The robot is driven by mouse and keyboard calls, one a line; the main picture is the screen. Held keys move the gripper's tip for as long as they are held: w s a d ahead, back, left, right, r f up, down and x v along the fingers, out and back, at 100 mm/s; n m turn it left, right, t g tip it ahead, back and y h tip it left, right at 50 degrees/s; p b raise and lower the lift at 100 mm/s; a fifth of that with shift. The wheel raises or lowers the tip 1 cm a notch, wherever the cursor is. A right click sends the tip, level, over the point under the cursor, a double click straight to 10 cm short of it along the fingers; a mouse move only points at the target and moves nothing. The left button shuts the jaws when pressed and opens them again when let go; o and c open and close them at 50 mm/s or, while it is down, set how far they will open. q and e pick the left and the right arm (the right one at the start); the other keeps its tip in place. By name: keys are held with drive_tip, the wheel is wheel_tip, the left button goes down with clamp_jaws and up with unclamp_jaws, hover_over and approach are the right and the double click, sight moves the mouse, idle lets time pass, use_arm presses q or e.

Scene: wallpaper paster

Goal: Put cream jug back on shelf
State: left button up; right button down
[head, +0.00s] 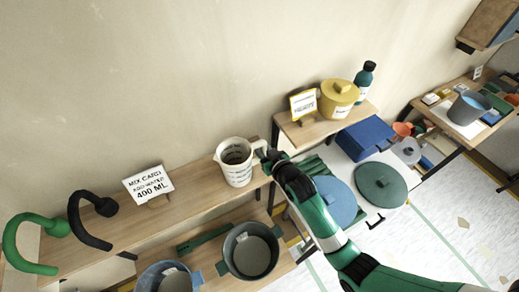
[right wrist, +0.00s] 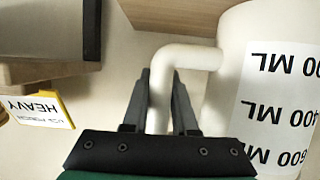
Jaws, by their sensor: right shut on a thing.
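The cream jug (head: 234,172) is upright at the right end of the long wooden shelf (head: 190,200), near its front edge. I cannot tell whether its base touches the board. My right gripper (head: 272,158) is shut on the jug's handle, on the jug's right side. In the right wrist view the two dark fingers (right wrist: 160,85) stand either side of the cream handle (right wrist: 185,54). The jug body (right wrist: 235,70) fills the right side there, with its ML markings upside down. My left gripper is not in view.
A mix card (head: 148,185) stands left of the jug, with green (head: 28,265) and black (head: 75,220) hooked items farther left. Buckets (head: 250,252) sit on the lower shelf. A yellow pot (head: 339,97) and teal bottle (head: 365,78) stand on the right shelf. Shelf between card and jug is clear.

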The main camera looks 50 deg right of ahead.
drive_tip(key=shift+f, duration=0.15)
drive_tip(key=c, duration=0.7)
unclamp_jaws()
drive_tip(key=shift+s+r, duration=0.1)
drive_tip(key=shift+r, duration=0.15)
drive_tip(key=v, duration=1.2)
drive_tip(key=shift+p, duration=0.35)
drive_tip(key=shift+f, duration=0.15)
